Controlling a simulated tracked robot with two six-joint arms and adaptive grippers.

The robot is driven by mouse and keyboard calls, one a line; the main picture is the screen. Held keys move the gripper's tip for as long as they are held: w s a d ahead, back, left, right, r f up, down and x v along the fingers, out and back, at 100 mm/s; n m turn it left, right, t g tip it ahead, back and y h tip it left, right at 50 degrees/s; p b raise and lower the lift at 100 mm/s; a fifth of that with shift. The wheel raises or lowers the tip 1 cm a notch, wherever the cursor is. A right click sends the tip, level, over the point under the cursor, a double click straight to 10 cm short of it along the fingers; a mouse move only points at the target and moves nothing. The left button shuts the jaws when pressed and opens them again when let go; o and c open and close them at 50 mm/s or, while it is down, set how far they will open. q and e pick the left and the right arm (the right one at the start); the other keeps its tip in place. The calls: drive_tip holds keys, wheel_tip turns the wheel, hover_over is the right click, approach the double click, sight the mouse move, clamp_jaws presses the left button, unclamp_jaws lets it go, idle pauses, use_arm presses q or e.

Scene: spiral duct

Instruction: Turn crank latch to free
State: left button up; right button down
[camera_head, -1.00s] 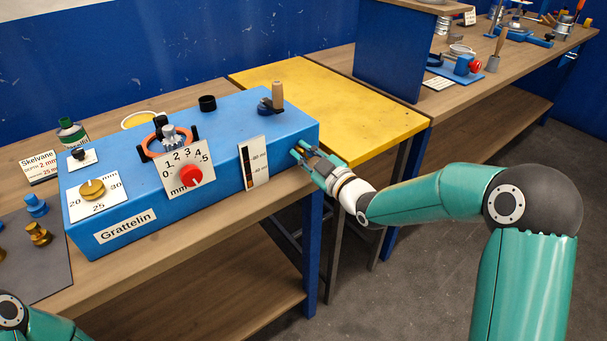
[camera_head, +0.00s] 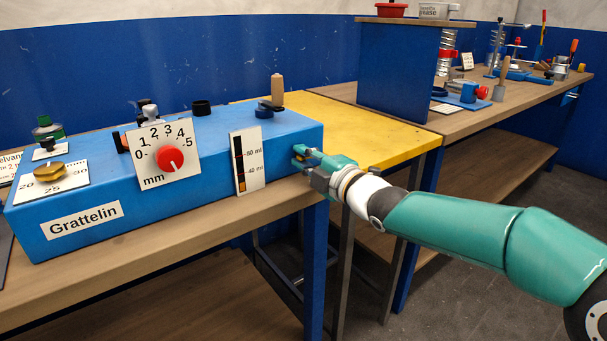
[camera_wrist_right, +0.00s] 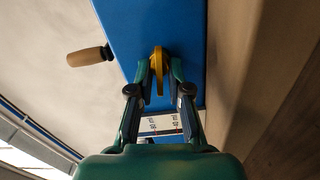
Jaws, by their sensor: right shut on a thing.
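The blue machine (camera_head: 200,175) labelled Grattelin stands on the wooden workbench. On its top right is a crank with an upright wooden handle (camera_head: 277,88); the handle also shows in the right wrist view (camera_wrist_right: 88,56). My right gripper (camera_head: 303,158) is at the machine's right end face. In the right wrist view my right gripper (camera_wrist_right: 160,72) is shut on a yellow rounded piece (camera_wrist_right: 158,58), seen nearly edge-on, which looks like the crank latch. In the head view my fingers hide this piece. My left gripper is not in view.
The machine carries a dial plate with a red knob (camera_head: 171,159), a brass knob (camera_head: 50,171) and a level gauge (camera_head: 247,161). A yellow table (camera_head: 345,128) adjoins beyond its right end. A blue partition (camera_head: 400,62) stands behind that on another bench.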

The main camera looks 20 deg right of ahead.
drive_tip(key=shift+a+f+n+b, duration=0.2)
drive_tip(key=shift+f+n+b, duration=0.2)
drive_tip(key=shift+n+b, duration=0.15)
drive_tip(key=c, duration=1.3)
unclamp_jaws()
drive_tip(key=shift+s, duration=0.1)
drive_tip(key=shift+r, duration=0.15)
drive_tip(key=shift+d, duration=0.1)
drive_tip(key=shift+s+d+r, duration=0.1)
drive_tip(key=shift+s+d, duration=0.1)
drive_tip(key=shift+s, duration=0.25)
drive_tip(key=v, duration=1.1)
drive_tip(key=shift+a, duration=0.1)
